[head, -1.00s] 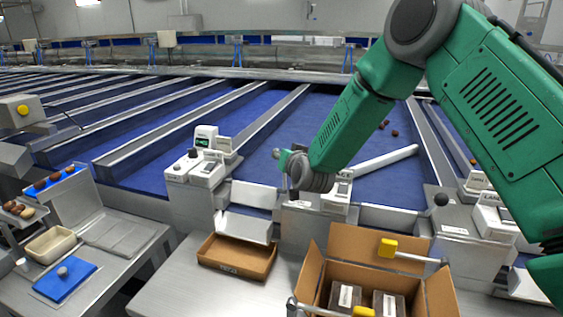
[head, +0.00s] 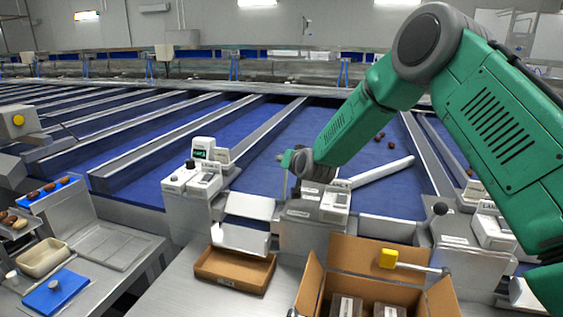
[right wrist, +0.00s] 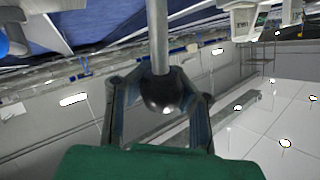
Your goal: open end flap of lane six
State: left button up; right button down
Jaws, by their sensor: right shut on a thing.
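My right gripper (right wrist: 161,108) is shut on a black ball knob (right wrist: 160,92) at the end of a metal rod (right wrist: 157,35) in the right wrist view. In the head view this gripper (head: 291,160) is above a grey lane-end housing (head: 300,233), with a thin upright rod below it. Pale flap panels (head: 250,205) are left of that housing, above a shallow cardboard tray (head: 232,286); a lower panel slopes toward the tray. No lane number is readable. My left gripper is out of view.
Another black-knobbed lever (head: 440,208) stands right. A weighing unit (head: 203,152) is left of the panels. Dates lie on the blue belt (head: 255,158).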

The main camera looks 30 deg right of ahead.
jog(key=shift+s+d+f, duration=0.35)
jog(key=shift+s+f, duration=0.05)
jog(key=shift+f, duration=0.25)
jog(key=c, duration=1.3)
grip_release()
jog(key=shift+o, duration=0.6)
jog(key=shift+d, duration=0.4)
jog(key=v, duration=1.2)
jog(key=shift+w+a+r, duration=0.15)
jog(key=shift+a+r, duration=0.2)
jog(key=shift+c, duration=0.5)
